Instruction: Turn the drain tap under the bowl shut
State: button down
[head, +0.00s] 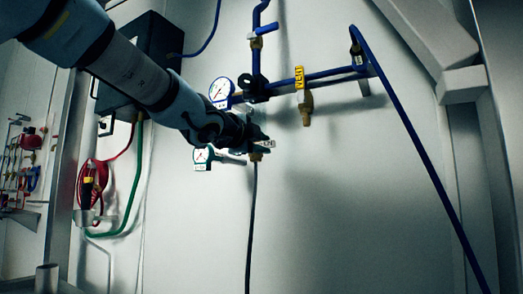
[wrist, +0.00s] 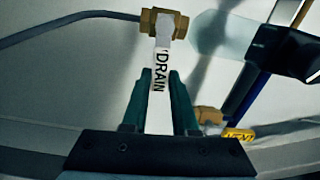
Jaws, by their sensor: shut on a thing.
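The drain tap has a white lever marked DRAIN (wrist: 160,75) and a brass body (wrist: 165,22). In the head view the lever (head: 268,144) shows in small part beside my gripper (head: 262,138), with brass (head: 256,156) just below. My gripper (wrist: 160,85) is shut on the lever, one dark green finger on each side. In the wrist view the lever lies crosswise to the line from the grey hose (wrist: 70,27) through the brass body to the clear bowl (wrist: 222,36). My gripper and wrist hide most of the bowl in the head view.
A vent valve with a yellow lever (head: 300,77) hangs from the blue pipe (head: 335,73) at upper right. Two gauges, one blue-rimmed (head: 220,92) and one green-rimmed (head: 202,157), sit close to my wrist. A dark hose (head: 252,220) hangs below the tap.

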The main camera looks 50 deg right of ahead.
jog(key=shift+f+m+b, duration=0.35)
jog(key=shift+m, duration=0.15)
jog(key=c, duration=0.7)
grip_release()
jog(key=shift+a, duration=0.1)
jog(key=p+v, duration=0.1)
jog(key=v, duration=0.9)
jog(key=shift+s+a+p, duration=0.1)
jog(key=shift+a+p, duration=0.15)
jog(key=shift+p, duration=0.1)
